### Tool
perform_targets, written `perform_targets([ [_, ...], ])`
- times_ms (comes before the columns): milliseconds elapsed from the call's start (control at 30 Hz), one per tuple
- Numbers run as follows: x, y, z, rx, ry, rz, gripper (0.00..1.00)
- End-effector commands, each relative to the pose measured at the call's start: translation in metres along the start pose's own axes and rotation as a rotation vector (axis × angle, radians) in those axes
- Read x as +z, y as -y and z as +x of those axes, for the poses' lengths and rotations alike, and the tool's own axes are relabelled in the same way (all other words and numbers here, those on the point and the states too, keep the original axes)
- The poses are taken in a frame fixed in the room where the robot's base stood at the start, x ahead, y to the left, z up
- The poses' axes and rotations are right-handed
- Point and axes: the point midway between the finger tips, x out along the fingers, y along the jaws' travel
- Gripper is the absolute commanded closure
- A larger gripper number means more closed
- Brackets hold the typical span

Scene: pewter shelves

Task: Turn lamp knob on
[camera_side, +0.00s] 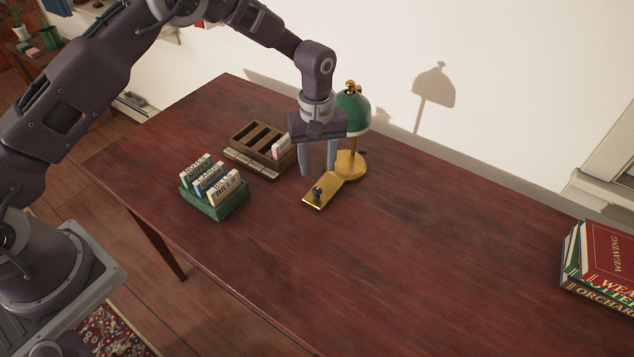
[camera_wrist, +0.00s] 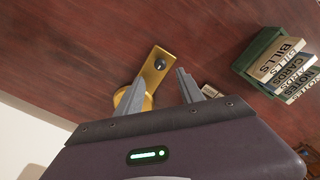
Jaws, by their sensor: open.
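A brass desk lamp with a green shade (camera_side: 355,108) stands near the back edge of the table. Its flat brass base plate (camera_side: 331,189) reaches toward the front and bears a small dark knob (camera_side: 317,191). In the wrist view the knob (camera_wrist: 160,64) sits near the far end of the brass plate (camera_wrist: 155,77), beyond my fingertips. My gripper (camera_side: 318,172) is open and empty, pointing down above the table beside the lamp. In the wrist view the fingers of my gripper (camera_wrist: 159,80) are spread apart, and one overlaps the lamp's base in the picture. Contact with the knob is not seen.
A green holder (camera_side: 216,204) with cards labelled BILLS, CARDS and NOTES stands to the left. A wooden compartment tray (camera_side: 262,147) lies behind it. Several books (camera_side: 600,262) are stacked at the right edge. The middle and front of the red-brown table (camera_side: 400,270) are clear.

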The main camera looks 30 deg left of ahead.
Motion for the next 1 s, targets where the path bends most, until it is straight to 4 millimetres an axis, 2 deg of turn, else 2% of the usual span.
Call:
perform_targets([
  [333, 0.001, 0.001, 0.061, -0.004, 0.004, -0.004, 0.55],
  [467, 0.0, 0.001, 0.071, -0.002, 0.002, -0.002, 0.55],
  [667, 0.0, 0.0, 0.072, -0.002, 0.002, -0.002, 0.55],
  [700, 0.0, 0.0, 0.072, -0.002, 0.002, -0.002, 0.57],
  [767, 0.0, 0.001, 0.072, -0.002, 0.002, -0.002, 0.69],
  [900, 0.0, 0.001, 0.071, -0.002, 0.002, -0.002, 0.96],
  [933, 0.0, 0.0, 0.071, -0.002, 0.002, -0.002, 1.0],
  [1000, 0.0, 0.0, 0.071, -0.002, 0.002, -0.002, 1.0],
])
